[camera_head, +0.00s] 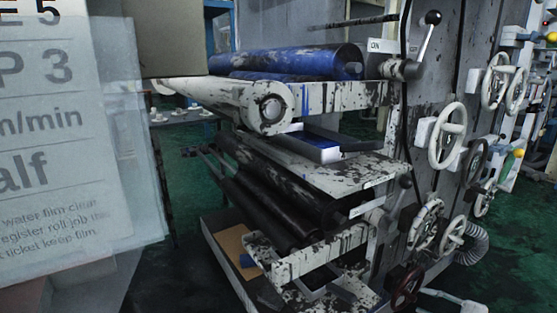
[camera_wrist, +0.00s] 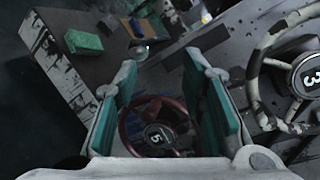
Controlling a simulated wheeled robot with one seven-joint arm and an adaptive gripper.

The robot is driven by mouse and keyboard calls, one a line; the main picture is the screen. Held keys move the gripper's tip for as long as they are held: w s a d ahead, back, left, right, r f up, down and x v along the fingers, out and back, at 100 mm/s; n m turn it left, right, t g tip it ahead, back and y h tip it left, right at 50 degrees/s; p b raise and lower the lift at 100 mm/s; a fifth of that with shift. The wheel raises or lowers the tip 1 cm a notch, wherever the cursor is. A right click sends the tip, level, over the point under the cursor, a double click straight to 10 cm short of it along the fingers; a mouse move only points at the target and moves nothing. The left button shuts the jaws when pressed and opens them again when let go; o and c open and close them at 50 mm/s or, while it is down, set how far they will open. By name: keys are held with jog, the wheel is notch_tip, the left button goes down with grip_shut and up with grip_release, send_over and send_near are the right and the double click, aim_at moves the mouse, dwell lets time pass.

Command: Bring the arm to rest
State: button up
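My gripper (camera_wrist: 158,72) shows in the wrist view with its two teal-padded fingers spread apart. It is open and nothing is gripped between the pads. A dark red handwheel (camera_wrist: 132,124) marked 5 shows beyond the gap between the fingers, and its lower part is hidden by the gripper body. The dark red wheel also shows at the bottom of the head view (camera_head: 407,287). A pale part at the bottom right of the head view may be mine, but I cannot tell.
A pale handwheel (camera_wrist: 256,75) marked 3 stands close right of my gripper. More handwheels (camera_head: 447,135) line the machine's side panel (camera_head: 440,60). A blue roller (camera_head: 300,62) and dark rollers (camera_head: 270,190) lie left of it. A printed sheet (camera_head: 50,130) blocks the left of the head view.

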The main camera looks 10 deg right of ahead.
jog(key=a+r+n+g, duration=0.9)
jog(key=a+r+g, duration=0.3)
jog(key=a+r, duration=0.8)
jog(key=s+a+r+n+g+h, duration=0.3)
jog(key=s+a+r+n+h, duration=0.1)
jog(key=s+a+r, duration=0.65)
jog(key=s+a+r+n+t+h, duration=0.1)
jog(key=s+a+n+h, duration=0.15)
jog(key=s, duration=0.75)
jog(key=s+a+r+n+t+h, duration=0.15)
jog(key=s+h, duration=0.25)
jog(key=s, duration=0.6)
notch_tip(320, 180, up, 34)
jog(key=t+p, duration=0.3)
jog(key=p, duration=2.9)
jog(key=shift+w+d+r+n+t, duration=0.15)
jog(key=shift+d+n+t, duration=0.05)
jog(key=shift+n+t, duration=0.2)
jog(key=shift+y, duration=0.25)
